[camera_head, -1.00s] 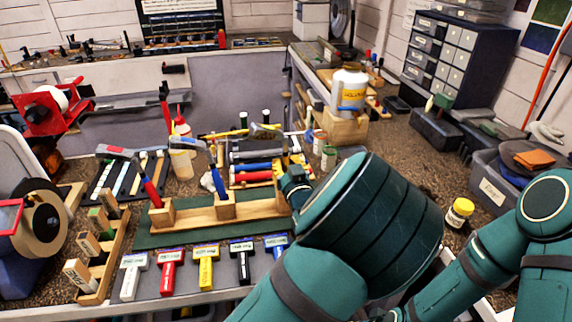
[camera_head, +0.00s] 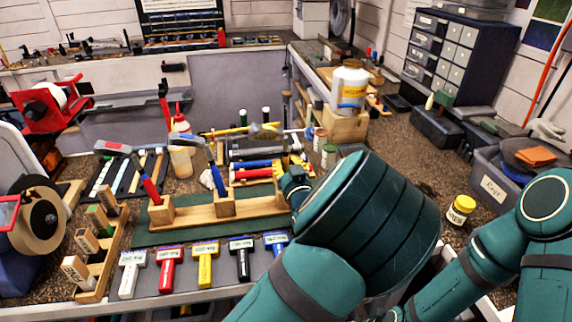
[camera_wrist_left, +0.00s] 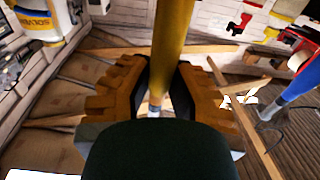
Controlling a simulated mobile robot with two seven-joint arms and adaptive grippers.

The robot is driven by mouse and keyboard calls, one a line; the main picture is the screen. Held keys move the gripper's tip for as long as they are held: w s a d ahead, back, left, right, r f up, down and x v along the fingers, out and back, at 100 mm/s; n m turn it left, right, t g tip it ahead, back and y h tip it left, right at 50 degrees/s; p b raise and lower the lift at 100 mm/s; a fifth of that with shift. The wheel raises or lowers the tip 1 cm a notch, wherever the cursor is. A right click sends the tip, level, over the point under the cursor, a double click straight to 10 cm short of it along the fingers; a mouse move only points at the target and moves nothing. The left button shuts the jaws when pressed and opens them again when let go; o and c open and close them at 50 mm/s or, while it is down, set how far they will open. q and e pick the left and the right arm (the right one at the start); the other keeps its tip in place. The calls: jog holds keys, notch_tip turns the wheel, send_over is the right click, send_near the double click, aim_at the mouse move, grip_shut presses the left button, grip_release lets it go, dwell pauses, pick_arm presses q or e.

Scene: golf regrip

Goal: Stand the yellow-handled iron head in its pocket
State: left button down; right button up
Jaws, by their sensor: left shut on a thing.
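My left gripper (camera_head: 284,175) is shut on the yellow handle (camera_wrist_left: 172,45), which passes between its brown toothed fingers in the left wrist view (camera_wrist_left: 160,90). The rack's right end is partly hidden by my left arm. I cannot tell whether the yellow handle's lower end is in a pocket. My right gripper is out of view.
Labelled grips lie in a row along the front, including a red one (camera_head: 167,271). A small wooden rack (camera_head: 98,262) stands at the left. A yellow jar (camera_head: 460,210) stands right.

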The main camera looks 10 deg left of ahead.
pick_arm(q)
jog(key=shift+f, duration=0.1)
dwell(0.3)
jog(key=c, duration=0.9)
grip_release()
jog(key=shift+v, duration=4.05)
jog(key=shift+p+v, duration=0.55)
jog(key=shift+v, duration=3.9)
